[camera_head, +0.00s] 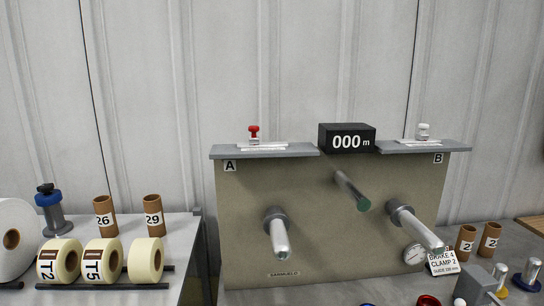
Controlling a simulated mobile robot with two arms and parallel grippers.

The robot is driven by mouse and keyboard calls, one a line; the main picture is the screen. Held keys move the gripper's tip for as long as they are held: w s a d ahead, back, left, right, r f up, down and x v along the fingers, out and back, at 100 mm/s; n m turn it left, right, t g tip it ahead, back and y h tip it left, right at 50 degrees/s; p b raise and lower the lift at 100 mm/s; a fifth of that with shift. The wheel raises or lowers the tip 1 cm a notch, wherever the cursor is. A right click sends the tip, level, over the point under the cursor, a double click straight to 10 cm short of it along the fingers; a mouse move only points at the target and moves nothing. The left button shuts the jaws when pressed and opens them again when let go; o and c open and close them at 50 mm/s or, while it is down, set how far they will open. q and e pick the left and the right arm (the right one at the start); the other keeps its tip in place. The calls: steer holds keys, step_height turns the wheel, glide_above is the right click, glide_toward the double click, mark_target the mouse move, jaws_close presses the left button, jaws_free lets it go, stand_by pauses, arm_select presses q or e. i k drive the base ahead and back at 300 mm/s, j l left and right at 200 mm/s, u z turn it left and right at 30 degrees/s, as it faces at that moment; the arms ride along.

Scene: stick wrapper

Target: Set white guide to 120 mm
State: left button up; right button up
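The white guide (423,132) is a small white-knobbed piece on the right shelf (455,147) of the machine, above the label B. It stands at a pale scale strip (418,141), whose marks are too small to read, so I cannot tell its setting. A similar red-knobbed guide (254,135) stands on the left shelf (224,151), above the label A, at its own scale strip (270,146). Neither of my grippers is in view.
A black display (347,138) reads 000 m. Shafts (279,236) (352,191) (415,227) stick out from the panel (330,255). A card (442,262) reads BRAKE 4, CLAMP 2; its last line is unclear. Rolls (102,258) and cardboard cores (104,215) stand at left.

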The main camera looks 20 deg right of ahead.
mark_target(422, 136)
steer(key=z, duration=1.35)
